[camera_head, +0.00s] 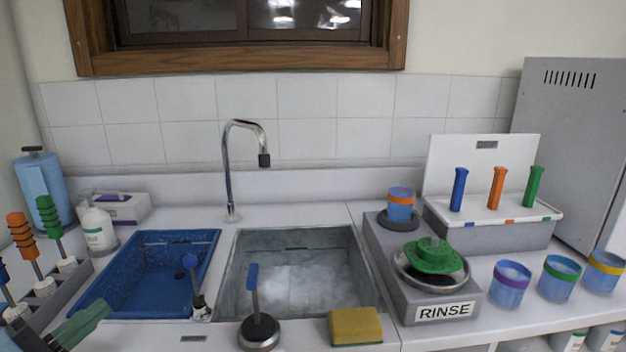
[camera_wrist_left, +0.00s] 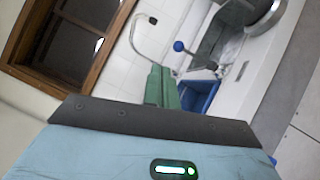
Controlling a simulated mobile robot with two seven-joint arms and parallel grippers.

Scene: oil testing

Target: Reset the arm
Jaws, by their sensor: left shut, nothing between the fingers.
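My left gripper (camera_head: 98,312) shows its green fingers at the lower left of the head view, in front of the blue basin (camera_head: 150,238). Its fingers are shut with nothing between them. In the left wrist view the shut green fingers (camera_wrist_left: 160,84) point toward the sink area, with the blue basin (camera_wrist_left: 203,95) beyond them. My right gripper is in neither view.
A rack (camera_head: 50,302) with coloured-handled tools stands close to my left gripper. A metal sink (camera_head: 232,290) with a tall faucet (camera_head: 228,175), a yellow sponge (camera_head: 355,326) and a RINSE unit (camera_head: 390,262) lie to the right. Coloured-rim cups (camera_head: 509,288) stand further right.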

